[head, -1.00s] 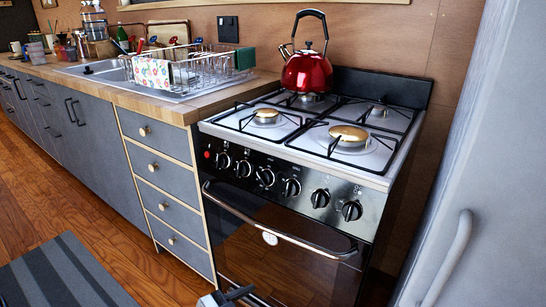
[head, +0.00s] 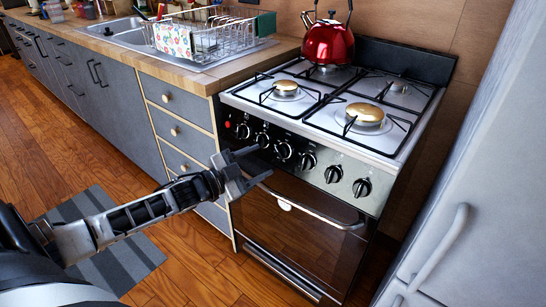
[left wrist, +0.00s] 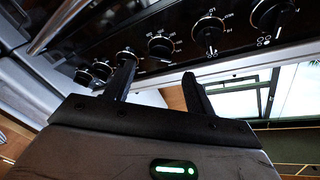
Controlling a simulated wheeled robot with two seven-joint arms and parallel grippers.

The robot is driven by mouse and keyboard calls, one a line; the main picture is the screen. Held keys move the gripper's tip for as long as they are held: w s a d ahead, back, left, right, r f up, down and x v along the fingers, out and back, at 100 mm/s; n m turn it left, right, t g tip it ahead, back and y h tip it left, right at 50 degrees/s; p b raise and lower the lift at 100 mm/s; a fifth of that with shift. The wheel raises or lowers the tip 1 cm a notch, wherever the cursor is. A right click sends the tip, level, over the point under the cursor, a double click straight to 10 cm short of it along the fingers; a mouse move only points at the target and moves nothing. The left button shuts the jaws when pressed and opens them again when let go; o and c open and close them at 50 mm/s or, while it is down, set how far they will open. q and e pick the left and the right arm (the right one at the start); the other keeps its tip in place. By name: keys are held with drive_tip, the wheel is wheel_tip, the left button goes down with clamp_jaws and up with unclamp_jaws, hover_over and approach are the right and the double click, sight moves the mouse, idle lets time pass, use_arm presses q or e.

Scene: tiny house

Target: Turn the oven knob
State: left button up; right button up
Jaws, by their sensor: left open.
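The stove's black front panel carries a row of several dark, silver-ringed oven knobs, including one at the left (head: 243,131), one in the middle (head: 284,149) and one at the right end (head: 362,187). My left gripper (head: 262,162) is open and empty in front of the panel's left part. Its upper fingertip is close to the second knob from the left (head: 262,139); I cannot tell whether they touch. In the left wrist view the knobs (left wrist: 208,33) run diagonally beyond the open fingers (left wrist: 158,70), and one finger partly overlaps a knob. My right gripper is not in view.
The oven door's handle bar (head: 315,212) runs just below the knobs, close to my gripper. A red kettle (head: 328,45) stands on the rear hob. Drawers (head: 185,135) are to the left, and a grey fridge door (head: 470,200) closes off the right.

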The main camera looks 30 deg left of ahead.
sight(278, 154)
use_arm(q)
drive_tip(key=shift+x, duration=2.65)
drive_tip(key=c, duration=1)
